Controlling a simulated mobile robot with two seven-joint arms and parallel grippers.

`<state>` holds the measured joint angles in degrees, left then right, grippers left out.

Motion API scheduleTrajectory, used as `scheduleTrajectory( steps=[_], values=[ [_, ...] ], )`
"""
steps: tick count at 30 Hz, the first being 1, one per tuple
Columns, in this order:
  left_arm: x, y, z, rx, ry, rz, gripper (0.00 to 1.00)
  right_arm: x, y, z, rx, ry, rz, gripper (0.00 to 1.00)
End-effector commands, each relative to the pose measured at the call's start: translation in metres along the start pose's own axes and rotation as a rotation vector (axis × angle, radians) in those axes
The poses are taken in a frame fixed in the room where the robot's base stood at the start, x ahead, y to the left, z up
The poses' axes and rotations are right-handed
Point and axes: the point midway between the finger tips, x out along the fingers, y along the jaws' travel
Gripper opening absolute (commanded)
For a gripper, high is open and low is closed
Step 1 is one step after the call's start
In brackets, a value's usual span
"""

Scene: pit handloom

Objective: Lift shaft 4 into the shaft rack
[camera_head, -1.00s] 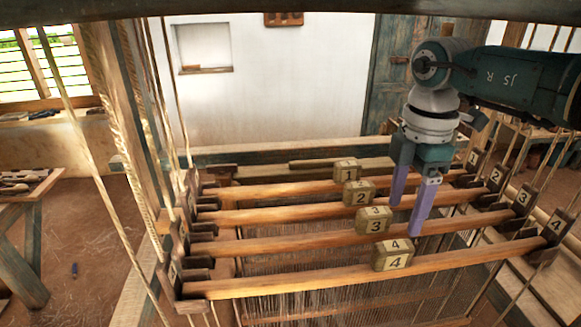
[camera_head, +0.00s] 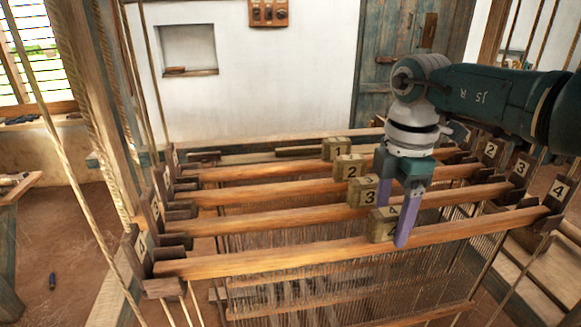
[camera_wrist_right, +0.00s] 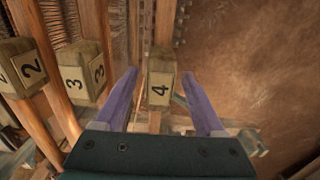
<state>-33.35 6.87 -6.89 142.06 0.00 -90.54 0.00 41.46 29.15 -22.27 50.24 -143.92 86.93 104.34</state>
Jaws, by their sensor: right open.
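Shaft 4 (camera_head: 265,262) is the nearest long wooden bar, lying level across the loom. Its wooden block (camera_head: 378,230), marked 4, stands near the bar's middle. My right gripper (camera_head: 395,215) points down at this block and is open. One finger covers part of the block's right side in the head view. In the right wrist view the block (camera_wrist_right: 160,88) appears between the two spread fingers, with space on both sides and no contact visible. Numbered end holders (camera_head: 553,198) stand at the bar ends. I cannot tell which part is the shaft rack. My left gripper is not in view.
Shafts 3 (camera_head: 270,222), 2 (camera_head: 260,192) and 1 (camera_head: 250,170) lie parallel behind, each with a numbered block. Thin heddle wires hang below. Ropes (camera_head: 75,180) and a post stand at the left. A wall board (camera_head: 268,12) hangs at the back.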

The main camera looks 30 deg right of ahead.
Motion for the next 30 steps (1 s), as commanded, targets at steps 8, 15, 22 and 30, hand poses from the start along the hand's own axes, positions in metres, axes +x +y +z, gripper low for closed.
scheduleTrajectory(
  steps=[8,15,22,30],
  values=[
    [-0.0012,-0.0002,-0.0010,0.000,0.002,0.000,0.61,-0.0011,0.0000,-0.0002,0.000,0.000,0.000,0.49],
    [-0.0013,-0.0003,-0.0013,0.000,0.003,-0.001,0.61,-0.0010,0.0000,-0.0002,0.000,0.001,0.000,0.22],
    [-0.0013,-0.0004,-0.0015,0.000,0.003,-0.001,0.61,-0.0010,0.0000,-0.0002,0.000,0.001,0.000,0.00],
    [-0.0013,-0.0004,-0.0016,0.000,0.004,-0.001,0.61,-0.0010,0.0000,-0.0002,0.000,0.001,0.000,0.00]
  ],
)
